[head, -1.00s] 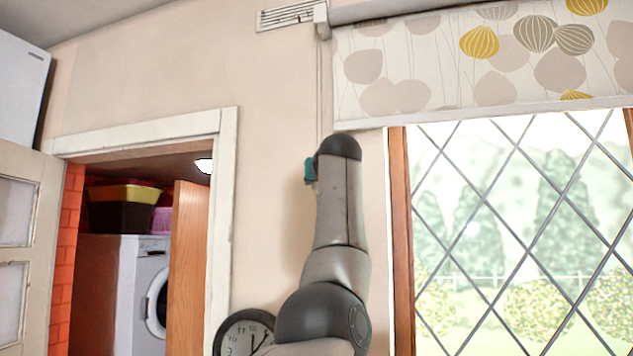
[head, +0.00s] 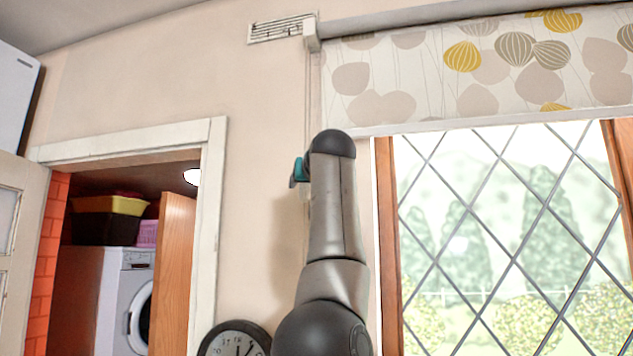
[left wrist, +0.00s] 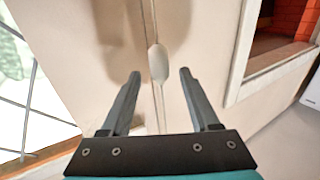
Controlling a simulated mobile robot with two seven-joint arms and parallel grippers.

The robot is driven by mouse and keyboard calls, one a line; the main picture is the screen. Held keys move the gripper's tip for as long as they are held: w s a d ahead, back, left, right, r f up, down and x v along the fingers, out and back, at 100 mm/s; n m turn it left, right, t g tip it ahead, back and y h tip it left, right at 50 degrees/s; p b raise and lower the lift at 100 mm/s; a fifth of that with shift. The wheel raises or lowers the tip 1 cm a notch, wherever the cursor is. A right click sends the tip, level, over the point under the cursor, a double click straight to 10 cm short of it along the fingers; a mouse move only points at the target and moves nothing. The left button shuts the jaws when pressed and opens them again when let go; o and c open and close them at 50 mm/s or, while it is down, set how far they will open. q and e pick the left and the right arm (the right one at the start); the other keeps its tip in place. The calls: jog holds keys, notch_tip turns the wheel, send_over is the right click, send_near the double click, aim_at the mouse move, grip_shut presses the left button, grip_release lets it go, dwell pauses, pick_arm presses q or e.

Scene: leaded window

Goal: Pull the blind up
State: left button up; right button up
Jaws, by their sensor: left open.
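The blind (head: 400,75), pale with beige and yellow balloon shapes, covers the top of the leaded window (head: 510,235). Its thin cord (head: 308,90) hangs down the wall at the blind's left end and passes behind my left arm. In the left wrist view the cord (left wrist: 149,22) carries a white oval pull (left wrist: 157,63). My left gripper (left wrist: 160,73) is open, and the pull shows between its fingertips; I cannot tell how far beyond them it is. In the head view my arm hides the fingers and the pull. My right gripper is out of view.
A white door frame (head: 213,220) stands left of the cord, with a washing machine (head: 125,290) beyond it. A round wall clock (head: 235,340) hangs low beside my arm. A vent (head: 281,27) is high on the wall. The wall around the cord is bare.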

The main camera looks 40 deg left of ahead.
pick_arm(q)
jog(key=b+v, duration=0.4)
jog(key=v, duration=0.7)
jog(key=shift+s+d, duration=0.2)
jog(key=shift+s, duration=0.05)
